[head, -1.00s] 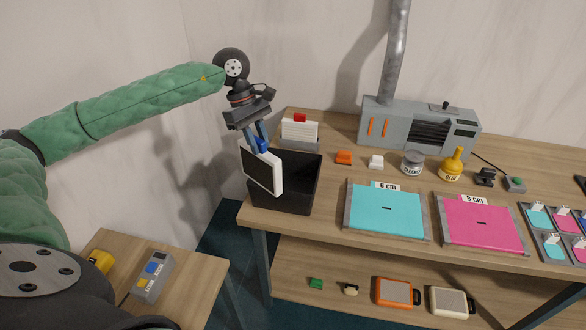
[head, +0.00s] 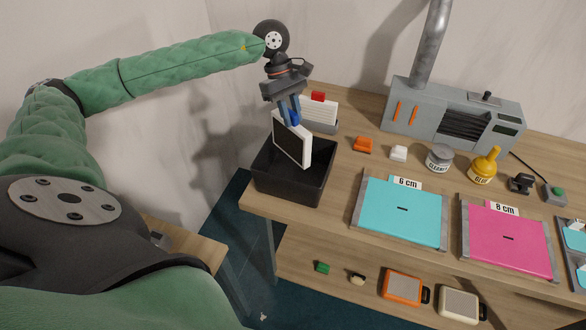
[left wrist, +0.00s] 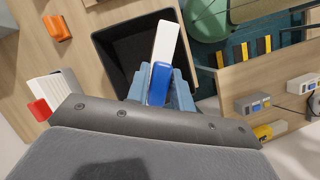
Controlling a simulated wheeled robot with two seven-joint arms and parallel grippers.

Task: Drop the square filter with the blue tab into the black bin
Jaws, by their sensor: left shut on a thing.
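The square filter (head: 291,144) has a white frame, a dark face and a blue tab. My left gripper (head: 291,112) is shut on its blue tab and holds it upright, slightly tilted, over the black bin (head: 270,185). In the left wrist view the filter (left wrist: 168,42) shows edge-on between the fingers (left wrist: 160,88), with the dark opening of the bin (left wrist: 128,60) beneath. I cannot tell from these views whether its lower edge is inside the bin. My right gripper is not in view.
Behind the bin stands a holder with white filters and a red tab (head: 318,112). Orange (head: 362,145) and white (head: 398,153) small pieces, a cleaner jar (head: 439,158), a glue bottle (head: 485,163) and turquoise (head: 404,213) and pink (head: 508,240) boards lie to the right. A grey machine (head: 455,118) stands behind.

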